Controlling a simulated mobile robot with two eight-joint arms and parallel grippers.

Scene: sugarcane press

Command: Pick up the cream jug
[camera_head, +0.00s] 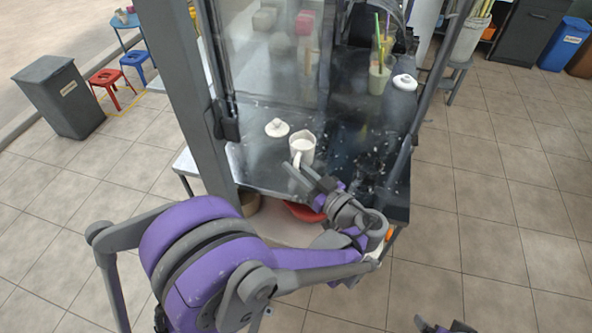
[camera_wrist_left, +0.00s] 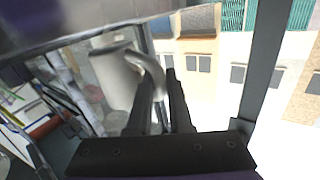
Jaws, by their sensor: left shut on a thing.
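The cream jug (camera_head: 302,150) is white, with its handle toward my left arm. In the head view it is at the front of the dark counter (camera_head: 262,178), and I cannot tell whether its base touches the counter. My left gripper (camera_head: 297,174) is shut on the jug's handle. In the left wrist view the jug (camera_wrist_left: 118,75) is just left of the fingers (camera_wrist_left: 160,80), its curved handle reaching to them; it looks tilted there. My right gripper (camera_head: 444,327) shows only partly at the bottom edge, away from the counter.
A white lidded dish (camera_head: 277,128) stands left of the jug. A glass panel and a grey post (camera_head: 178,75) rise at the counter's left. A drink glass (camera_head: 379,78) and a white-lidded jar (camera_head: 404,83) stand farther back. A red bowl (camera_head: 303,212) is below the counter.

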